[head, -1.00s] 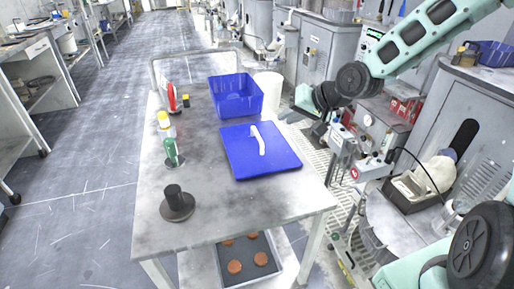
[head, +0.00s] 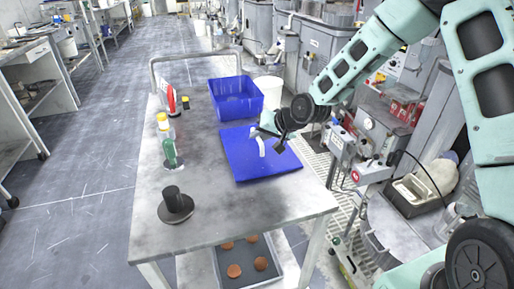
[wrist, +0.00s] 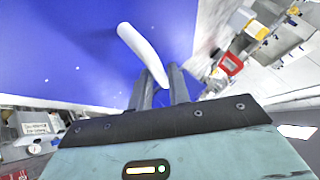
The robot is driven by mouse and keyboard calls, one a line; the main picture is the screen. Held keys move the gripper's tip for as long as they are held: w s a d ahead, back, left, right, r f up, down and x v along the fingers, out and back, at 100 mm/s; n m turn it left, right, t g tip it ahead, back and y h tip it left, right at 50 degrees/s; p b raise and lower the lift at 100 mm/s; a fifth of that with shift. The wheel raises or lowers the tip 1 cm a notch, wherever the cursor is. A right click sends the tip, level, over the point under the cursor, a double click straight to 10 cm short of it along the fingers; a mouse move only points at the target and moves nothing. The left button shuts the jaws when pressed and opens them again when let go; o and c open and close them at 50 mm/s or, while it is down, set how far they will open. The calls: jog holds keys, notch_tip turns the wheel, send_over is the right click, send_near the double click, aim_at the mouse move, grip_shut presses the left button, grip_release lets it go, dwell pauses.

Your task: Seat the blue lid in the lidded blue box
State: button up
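The blue lid (head: 247,166) lies flat on the grey table, with a white curved handle (head: 257,141) on top. The open blue box (head: 236,100) stands behind it, apart from the lid. My gripper (head: 267,135) is over the lid's far right part, close to the handle. In the wrist view my gripper (wrist: 161,78) is open, with two dark fingers apart. The near end of the white handle (wrist: 140,50) appears between or just beyond the fingertips; I cannot tell whether they touch it. The blue lid (wrist: 70,50) fills much of that view.
The table (head: 215,215) also holds a dark round weight (head: 175,204), bottles (head: 168,150) and a red-and-white item (head: 171,98) along the left. A white bucket (head: 268,90) stands right of the box.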

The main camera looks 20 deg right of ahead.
jog(key=shift+x, duration=1)
grip_shut()
jog(key=shift+r, duration=0.15)
